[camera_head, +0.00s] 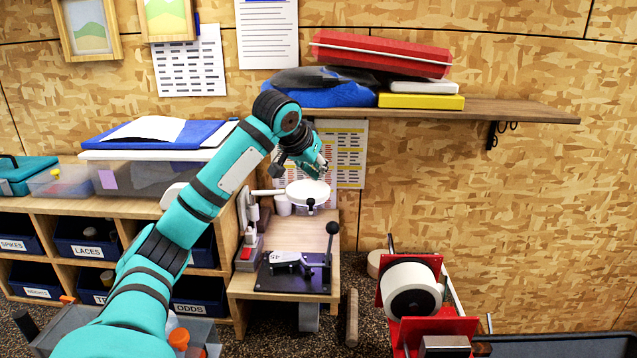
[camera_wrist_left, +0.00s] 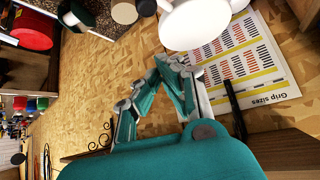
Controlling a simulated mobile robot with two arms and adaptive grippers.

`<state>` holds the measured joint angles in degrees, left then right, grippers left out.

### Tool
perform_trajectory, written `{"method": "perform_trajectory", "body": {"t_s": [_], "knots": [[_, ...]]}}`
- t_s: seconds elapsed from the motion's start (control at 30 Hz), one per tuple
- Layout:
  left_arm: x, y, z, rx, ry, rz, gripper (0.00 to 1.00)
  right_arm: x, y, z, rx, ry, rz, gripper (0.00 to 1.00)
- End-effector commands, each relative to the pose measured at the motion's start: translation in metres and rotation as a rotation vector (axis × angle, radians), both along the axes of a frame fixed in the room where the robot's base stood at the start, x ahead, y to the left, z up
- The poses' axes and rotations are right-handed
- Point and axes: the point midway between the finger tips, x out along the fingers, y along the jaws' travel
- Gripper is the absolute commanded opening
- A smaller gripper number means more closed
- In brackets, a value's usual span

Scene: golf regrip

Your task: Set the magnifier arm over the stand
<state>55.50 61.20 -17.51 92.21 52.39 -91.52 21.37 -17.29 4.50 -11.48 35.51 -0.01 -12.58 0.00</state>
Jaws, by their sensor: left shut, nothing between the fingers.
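The magnifier has a round white head (camera_head: 308,190) on a thin white arm (camera_head: 266,192), which runs left to an upright post. Its head hangs above a small bench that carries a dark plate (camera_head: 293,277) with a metal clamp and a black ball-topped lever; this looks like the stand. My left gripper (camera_head: 318,172) is shut and empty, just above the magnifier head. In the left wrist view, the gripper (camera_wrist_left: 170,62) is shut close to the white head (camera_wrist_left: 198,22); whether they touch cannot be told. My right gripper is not in view.
A wall shelf (camera_head: 520,109) with a red case (camera_head: 380,52) is above and behind. Cubbies with labelled bins (camera_head: 88,237) stand left. A red machine with a white roll (camera_head: 411,290) stands right of the bench. A grip sizes chart (camera_wrist_left: 245,55) hangs behind.

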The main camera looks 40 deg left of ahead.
Motion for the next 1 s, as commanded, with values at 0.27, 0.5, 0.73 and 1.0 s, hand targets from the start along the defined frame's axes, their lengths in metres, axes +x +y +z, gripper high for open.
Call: {"method": "perform_trajectory", "body": {"t_s": [0.27,0.5,0.73,1.0], "knots": [[0.032,0.01,-0.039,0.004,0.003,0.001,0.0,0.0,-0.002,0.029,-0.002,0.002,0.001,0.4],[0.005,0.003,-0.045,0.005,0.002,0.0,0.0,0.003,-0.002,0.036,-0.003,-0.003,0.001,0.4],[-0.003,0.0,-0.047,0.002,0.0,-0.001,0.0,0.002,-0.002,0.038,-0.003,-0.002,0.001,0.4],[-0.003,-0.001,-0.047,0.002,-0.001,0.0,0.0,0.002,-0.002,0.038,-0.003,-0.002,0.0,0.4]]}}
